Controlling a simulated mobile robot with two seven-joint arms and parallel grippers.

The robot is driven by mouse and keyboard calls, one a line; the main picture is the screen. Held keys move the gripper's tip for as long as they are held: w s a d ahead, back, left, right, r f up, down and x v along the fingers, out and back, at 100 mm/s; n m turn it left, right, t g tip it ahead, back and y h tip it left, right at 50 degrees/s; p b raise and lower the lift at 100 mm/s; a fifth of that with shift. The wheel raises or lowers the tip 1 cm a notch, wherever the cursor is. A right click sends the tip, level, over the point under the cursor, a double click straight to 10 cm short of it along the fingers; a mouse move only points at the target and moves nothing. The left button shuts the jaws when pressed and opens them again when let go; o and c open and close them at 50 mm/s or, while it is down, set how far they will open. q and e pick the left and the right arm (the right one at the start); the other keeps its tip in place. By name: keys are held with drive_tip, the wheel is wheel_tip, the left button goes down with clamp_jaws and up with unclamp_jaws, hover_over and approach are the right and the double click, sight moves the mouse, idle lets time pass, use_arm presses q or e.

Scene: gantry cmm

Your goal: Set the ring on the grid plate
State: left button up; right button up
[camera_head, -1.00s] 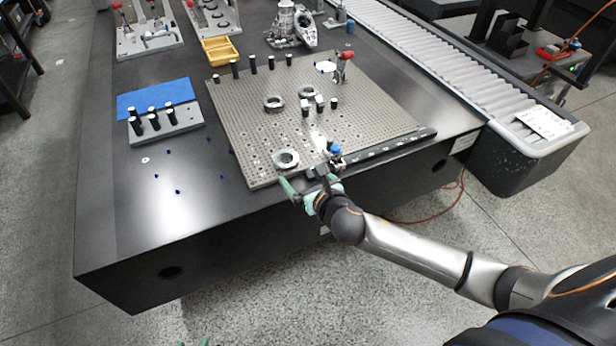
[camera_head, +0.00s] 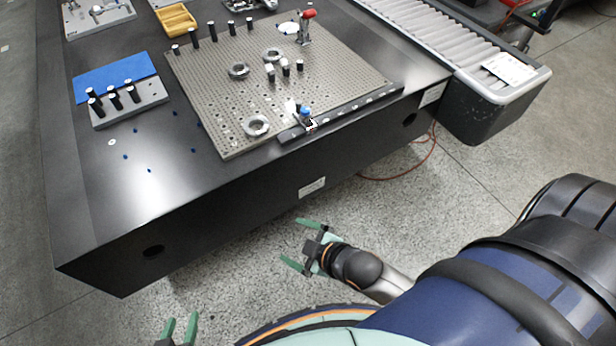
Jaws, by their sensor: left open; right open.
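A grey metal ring (camera_head: 256,125) lies flat on the perforated grid plate (camera_head: 215,105), close to the plate's front edge. Two more dark grey rings, a left one (camera_head: 239,71) and a right one (camera_head: 272,55), lie further back on the plate. My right gripper (camera_head: 293,241) is open and empty, in front of the table and clear of the plate and rings. My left gripper (camera_head: 181,319) is open at the bottom left edge, in front of the table, with only its fingers showing clearly. Nothing shows between its fingers.
A black rail (camera_head: 350,112) with a blue-topped fitting (camera_head: 305,113) runs along the plate's front edge. Several black posts and a red-topped clamp (camera_head: 305,28) stand on the plate. A grey block with posts (camera_head: 130,109) is at left. A roller conveyor (camera_head: 440,40) is at right.

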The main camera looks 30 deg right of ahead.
drive_tip(key=s+m, duration=0.1)
drive_tip(key=m, duration=0.1)
drive_tip(key=s+f+m, duration=0.1)
drive_tip(key=m, duration=0.1)
drive_tip(key=s+m, duration=0.2)
drive_tip(key=shift+d+f, duration=0.25)
drive_tip(key=shift+d, duration=0.05)
